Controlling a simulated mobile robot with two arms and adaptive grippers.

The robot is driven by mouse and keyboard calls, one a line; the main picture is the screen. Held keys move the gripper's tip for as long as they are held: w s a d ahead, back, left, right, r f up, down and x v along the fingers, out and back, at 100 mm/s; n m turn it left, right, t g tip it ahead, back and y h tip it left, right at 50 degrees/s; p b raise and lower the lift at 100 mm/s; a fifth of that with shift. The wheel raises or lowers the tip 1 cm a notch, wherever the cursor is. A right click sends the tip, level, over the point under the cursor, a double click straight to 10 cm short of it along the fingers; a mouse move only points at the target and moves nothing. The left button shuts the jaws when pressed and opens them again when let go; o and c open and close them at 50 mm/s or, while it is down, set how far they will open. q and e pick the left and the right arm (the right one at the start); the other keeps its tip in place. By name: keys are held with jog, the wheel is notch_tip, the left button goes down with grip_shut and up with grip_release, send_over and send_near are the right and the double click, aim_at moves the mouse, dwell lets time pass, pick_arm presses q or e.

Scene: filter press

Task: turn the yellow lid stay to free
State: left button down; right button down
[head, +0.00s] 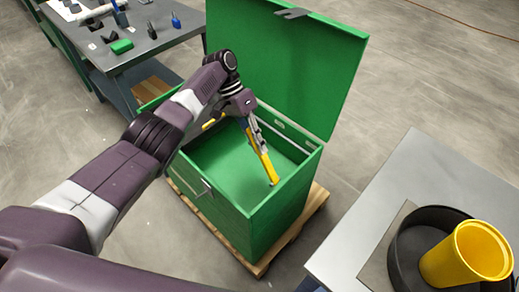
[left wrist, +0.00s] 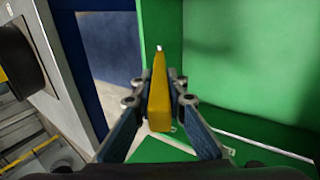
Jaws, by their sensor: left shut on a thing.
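A green chest (head: 245,225) stands with its lid (head: 285,60) swung up at the back. My left gripper (head: 257,140) reaches down into the open chest and is shut on a yellow bar, which I take to be the lid stay (head: 264,165). The stay slants down to the right, its pale tip close to the inner right wall. In the left wrist view, the stay (left wrist: 159,92) lies between both fingers (left wrist: 158,110). I cannot tell whether its tip touches anything. My right gripper is not in view.
A small yellow piece (head: 211,121) shows near the chest's left rim. The chest sits on a wooden pallet (head: 290,238). A grey table (head: 385,190) at right holds a black tray (head: 402,250) with a yellow bucket (head: 468,256). A workbench (head: 150,40) with small tools stands back left.

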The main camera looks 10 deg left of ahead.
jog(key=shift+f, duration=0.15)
pick_arm(q)
jog(key=c, duration=1.9)
grip_release()
jog(key=shift+c, duration=0.2)
jog(key=v, duration=0.7)
jog(key=shift+r, duration=0.2)
jog(key=shift+w+a, duration=0.15)
jog(key=shift+a, duration=0.05)
